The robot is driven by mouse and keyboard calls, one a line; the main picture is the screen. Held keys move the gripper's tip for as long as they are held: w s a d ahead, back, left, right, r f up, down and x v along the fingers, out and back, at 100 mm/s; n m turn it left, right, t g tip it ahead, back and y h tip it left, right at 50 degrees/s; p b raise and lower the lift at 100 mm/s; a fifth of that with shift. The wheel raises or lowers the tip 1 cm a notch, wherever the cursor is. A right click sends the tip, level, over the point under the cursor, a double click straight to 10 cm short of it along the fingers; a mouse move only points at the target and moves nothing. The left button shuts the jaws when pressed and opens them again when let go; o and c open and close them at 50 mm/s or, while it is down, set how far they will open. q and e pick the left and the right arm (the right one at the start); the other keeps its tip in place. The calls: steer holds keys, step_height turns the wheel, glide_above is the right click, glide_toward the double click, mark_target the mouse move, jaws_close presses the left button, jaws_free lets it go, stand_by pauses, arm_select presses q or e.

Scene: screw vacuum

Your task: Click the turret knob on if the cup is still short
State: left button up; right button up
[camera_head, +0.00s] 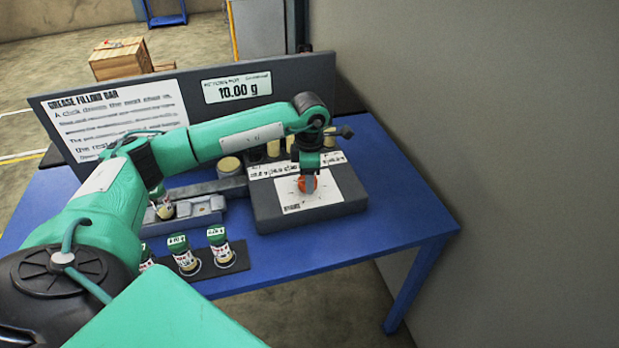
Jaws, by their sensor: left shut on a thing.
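The orange turret knob (307,184) stands on the white plate on top of a dark grey box at the right of the table. My left gripper (308,170) reaches down over the knob from above and is shut on it, hiding part of it. A small cup (165,209) with a pale top sits on the grey fixture left of the box, below my arm. The display (237,88) on the back panel reads 10.00 g. My right gripper is not in view.
Several green-capped jars (219,245) stand on a dark mat at the table's front. A text sign (115,115) hangs on the back panel, partly behind my arm. Pale cylinders (230,165) stand behind the box. The blue table's (395,225) right side is bare, with a grey wall beyond.

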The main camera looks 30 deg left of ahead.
arm_select(q)
steer(key=shift+r, duration=0.1)
steer(key=o, duration=1)
steer(key=shift+r, duration=0.3)
step_height(320, 180, up, 13)
steer(key=shift+r+b, duration=0.1)
steer(key=shift+b, duration=0.75)
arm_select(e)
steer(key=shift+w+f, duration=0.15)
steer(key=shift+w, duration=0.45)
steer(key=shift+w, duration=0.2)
